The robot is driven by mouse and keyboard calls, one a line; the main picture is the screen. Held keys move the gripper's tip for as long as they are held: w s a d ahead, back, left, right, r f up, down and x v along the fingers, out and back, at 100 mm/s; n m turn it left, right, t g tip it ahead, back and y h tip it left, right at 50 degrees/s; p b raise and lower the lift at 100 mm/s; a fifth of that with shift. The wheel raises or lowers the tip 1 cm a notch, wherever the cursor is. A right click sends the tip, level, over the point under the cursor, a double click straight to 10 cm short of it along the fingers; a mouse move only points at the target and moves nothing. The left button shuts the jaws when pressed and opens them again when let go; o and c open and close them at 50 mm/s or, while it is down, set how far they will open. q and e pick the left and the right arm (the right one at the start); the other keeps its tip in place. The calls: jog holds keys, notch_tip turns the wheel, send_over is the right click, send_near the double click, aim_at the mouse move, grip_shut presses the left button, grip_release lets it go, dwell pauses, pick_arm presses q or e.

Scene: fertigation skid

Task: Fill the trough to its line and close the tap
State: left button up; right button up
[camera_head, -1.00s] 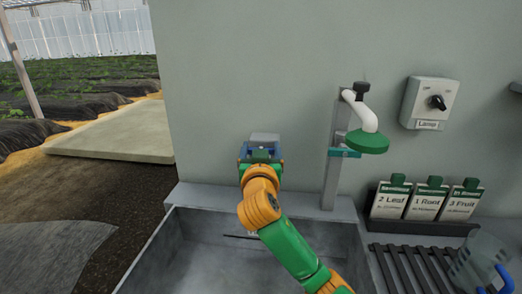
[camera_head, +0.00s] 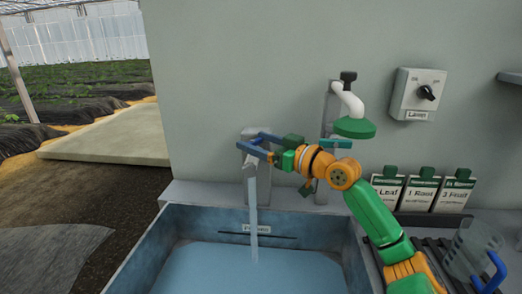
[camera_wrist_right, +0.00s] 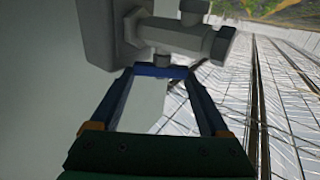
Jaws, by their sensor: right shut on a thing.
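The tap (camera_head: 250,163) on the wall pours a pale stream of water (camera_head: 253,215) into the grey trough (camera_head: 190,217). Blue water (camera_head: 250,270) covers the trough's floor, its back edge a little below the dark line (camera_head: 243,236) on the back wall. My right gripper (camera_head: 256,146) is at the tap, shut on what looks like the tap handle (camera_wrist_right: 161,72), a blue bar between its fingertips in the wrist view. The tap body (camera_wrist_right: 185,38) shows just beyond the fingertips there. My left gripper is out of view.
A green shower head (camera_head: 355,128) on a white pipe stands right of my right gripper. A lamp switch (camera_head: 418,94) and several labelled cards (camera_head: 420,194) are farther right. A clear jug (camera_head: 470,248) with a blue handle sits on the slatted rack.

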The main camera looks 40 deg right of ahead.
jog(key=shift+s+d+r+n+y+b, duration=0.15)
jog(key=shift+n+y+b, duration=0.25)
jog(key=shift+y, duration=0.25)
jog(key=shift+d+r+n+y+b, duration=0.15)
jog(key=shift+n+y+b, duration=0.2)
jog(key=shift+y, duration=0.3)
jog(key=shift+r, duration=0.1)
jog(key=o, duration=1.2)
jog(key=shift+a, duration=0.1)
